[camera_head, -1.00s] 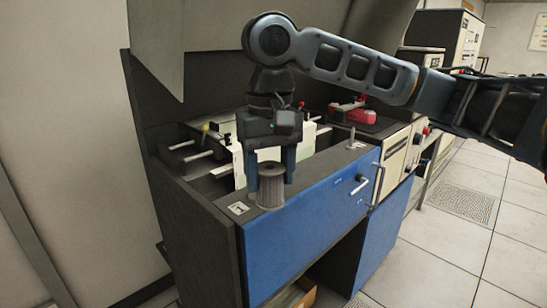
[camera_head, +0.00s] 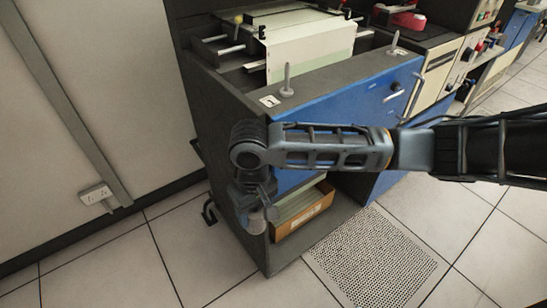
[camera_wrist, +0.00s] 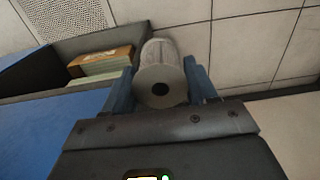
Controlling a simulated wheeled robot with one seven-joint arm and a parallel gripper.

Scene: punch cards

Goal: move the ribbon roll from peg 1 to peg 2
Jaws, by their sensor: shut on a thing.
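The grey ribbon roll (camera_wrist: 158,55) is between the two blue fingers of my gripper (camera_wrist: 160,80) in the wrist view. Its flat end with a dark centre hole faces the wrist camera. In the head view my gripper (camera_head: 258,210) hangs low in front of the cabinet's left corner, above the floor, and the roll is mostly hidden or hard to make out. Peg 1 (camera_head: 287,82) stands bare and upright on the cabinet's top ledge, next to a small label. Peg 2 (camera_head: 395,42) stands bare farther right on the same ledge.
The blue drawer front (camera_head: 350,98) with a handle (camera_head: 414,97) lies below the pegs. A box of cards (camera_head: 303,212) sits on the low shelf near my gripper. A pale card stack (camera_head: 310,52) stands behind peg 1. Tiled floor is open at front left.

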